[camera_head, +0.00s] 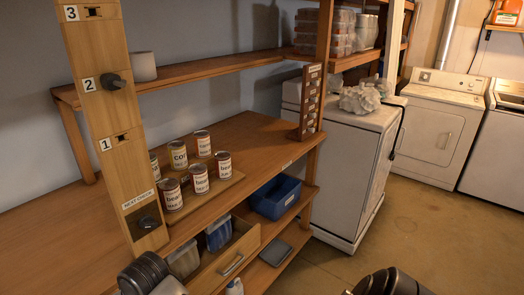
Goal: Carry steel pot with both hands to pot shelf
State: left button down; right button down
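I see no steel pot in this view. No shelf in view carries a readable pot label, so I cannot tell which one is the pot shelf. A long wooden upper shelf (215,70) runs along the wall above a wooden workbench (250,135). Dark ribbed parts of my own arms show at the bottom edge, one at left and one at right of centre. Neither gripper's fingers are in view.
Several labelled cans (199,179) stand on a board on the workbench. A numbered wooden post (105,120) rises at left. An open drawer (232,262) and a blue bin (276,197) sit below. A white cabinet (345,165) and dryer (440,128) stand right. Floor is clear at right.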

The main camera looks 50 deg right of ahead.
aim_at(258, 150)
jog(key=l, duration=0.65)
jog(key=l+z, duration=0.15)
jog(key=l, duration=0.45)
jog(key=i+l, duration=0.1)
jog(key=l, duration=0.55)
jog(key=l+z, duration=0.15)
jog(key=l, duration=0.45)
jog(key=i+l, duration=0.15)
jog(key=l, duration=0.5)
jog(key=z, duration=0.05)
